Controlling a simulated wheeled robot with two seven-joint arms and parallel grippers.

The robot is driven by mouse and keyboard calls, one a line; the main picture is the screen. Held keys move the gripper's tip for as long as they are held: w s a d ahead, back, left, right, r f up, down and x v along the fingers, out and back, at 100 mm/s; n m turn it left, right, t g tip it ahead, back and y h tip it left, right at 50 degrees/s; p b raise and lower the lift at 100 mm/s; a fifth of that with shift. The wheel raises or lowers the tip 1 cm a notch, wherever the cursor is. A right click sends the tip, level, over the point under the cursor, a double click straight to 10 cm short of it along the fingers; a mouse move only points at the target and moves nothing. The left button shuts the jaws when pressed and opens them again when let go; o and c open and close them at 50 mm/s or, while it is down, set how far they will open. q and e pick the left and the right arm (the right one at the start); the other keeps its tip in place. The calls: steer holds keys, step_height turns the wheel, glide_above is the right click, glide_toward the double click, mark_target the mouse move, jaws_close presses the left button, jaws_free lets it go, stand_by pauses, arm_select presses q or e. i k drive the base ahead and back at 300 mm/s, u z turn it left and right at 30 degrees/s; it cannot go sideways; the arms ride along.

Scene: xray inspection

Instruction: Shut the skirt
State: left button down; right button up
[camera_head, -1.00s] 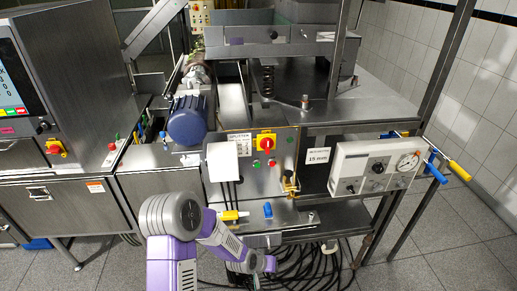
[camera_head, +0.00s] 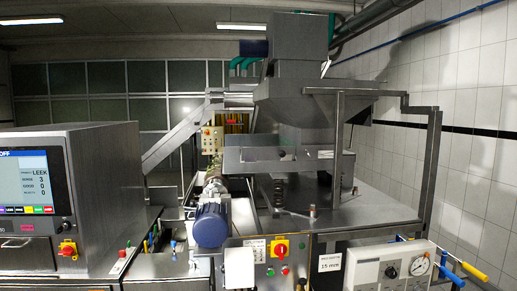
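I cannot tell for certain which part is the skirt. A grey metal panel (camera_head: 265,160) hangs below the large hopper (camera_head: 290,92) above the steel machine deck (camera_head: 375,213). A spring post stands under the panel. Neither of my grippers is in view.
An inspection cabinet (camera_head: 105,190) with a screen (camera_head: 24,182) stands at the left. A blue motor (camera_head: 211,226) and a control plate with a red-yellow switch (camera_head: 280,248) are in the middle. A gauge box (camera_head: 390,265) and blue and yellow handles (camera_head: 474,270) stick out at the right.

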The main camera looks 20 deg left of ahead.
mark_target(249, 154)
steer(key=u, duration=0.15)
steer(key=i, duration=1)
steer(key=z, duration=0.35)
